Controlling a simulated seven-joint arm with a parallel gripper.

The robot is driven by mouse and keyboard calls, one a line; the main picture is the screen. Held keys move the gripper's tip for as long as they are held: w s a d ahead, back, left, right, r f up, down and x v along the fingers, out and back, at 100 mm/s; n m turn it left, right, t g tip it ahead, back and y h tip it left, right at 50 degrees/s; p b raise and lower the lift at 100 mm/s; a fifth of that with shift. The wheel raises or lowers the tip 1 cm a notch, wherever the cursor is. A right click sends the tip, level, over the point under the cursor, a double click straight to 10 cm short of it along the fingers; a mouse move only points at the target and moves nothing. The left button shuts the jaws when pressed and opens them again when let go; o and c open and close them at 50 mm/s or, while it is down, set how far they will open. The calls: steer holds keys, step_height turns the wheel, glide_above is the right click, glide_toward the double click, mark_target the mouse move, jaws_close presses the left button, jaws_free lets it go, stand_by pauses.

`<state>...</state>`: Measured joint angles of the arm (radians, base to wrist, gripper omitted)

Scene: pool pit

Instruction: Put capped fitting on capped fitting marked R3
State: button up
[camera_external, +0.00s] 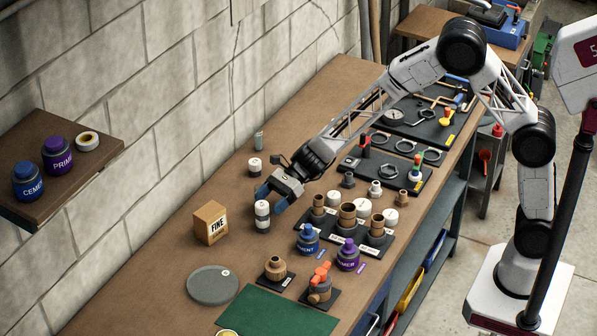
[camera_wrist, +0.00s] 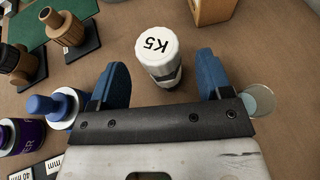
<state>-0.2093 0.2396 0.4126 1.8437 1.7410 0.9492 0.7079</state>
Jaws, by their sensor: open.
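A white capped fitting marked K5 (camera_wrist: 157,45) with a dark band shows just beyond the gap between my fingertips in the wrist view. In the external view this capped fitting (camera_external: 262,207) appears to rest upright on another capped fitting (camera_external: 262,226), as a two-high stack on the bench. I cannot read the lower one's mark, so I cannot tell if it is R3. My gripper (camera_external: 272,198) is open and empty beside the top of the stack. Its blue fingers also show in the wrist view (camera_wrist: 161,72), with no visible contact. Another white capped fitting (camera_external: 255,168) stands behind, its mark unreadable.
A cardboard box (camera_external: 210,223) stands left of the stack. A black rack (camera_external: 346,236) of fittings, a blue bottle (camera_external: 308,241) and a purple bottle (camera_external: 348,255) stand to the right. A grey disc (camera_external: 213,286) and green mat (camera_external: 275,315) lie in front. A small greyish cylinder (camera_external: 259,141) stands behind.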

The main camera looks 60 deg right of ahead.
steer(key=v, duration=0.9)
steer(key=shift+d+r, duration=0.2)
steer(key=shift+s, duration=0.1)
stand_by(0.5)
steer(key=s+d+r+n+g+h, duration=0.1)
steer(key=s+d+r+n+h, duration=0.2)
steer(key=s, duration=0.4)
steer(key=s+d+r+n+g, duration=0.1)
steer(key=s+d+r+n, duration=0.1)
steer(key=s+r+n, duration=0.4)
steer(key=s+d+r+n+g+h, duration=0.1)
steer(key=s+d+r+n+h, duration=0.15)
steer(key=s, duration=0.55)
steer(key=s+d+r+n+h, duration=0.1)
steer(key=s+d+n+h, duration=0.3)
steer(key=s+d, duration=0.3)
steer(key=s+d+r+n+t+h, duration=0.1)
steer(key=s+d+n, duration=0.5)
steer(key=s, duration=1.1)
steer(key=d+r+h, duration=0.1)
steer(key=d+h, duration=0.1)
steer(key=shift+d+h, duration=0.2)
steer(key=shift+h, duration=0.15)
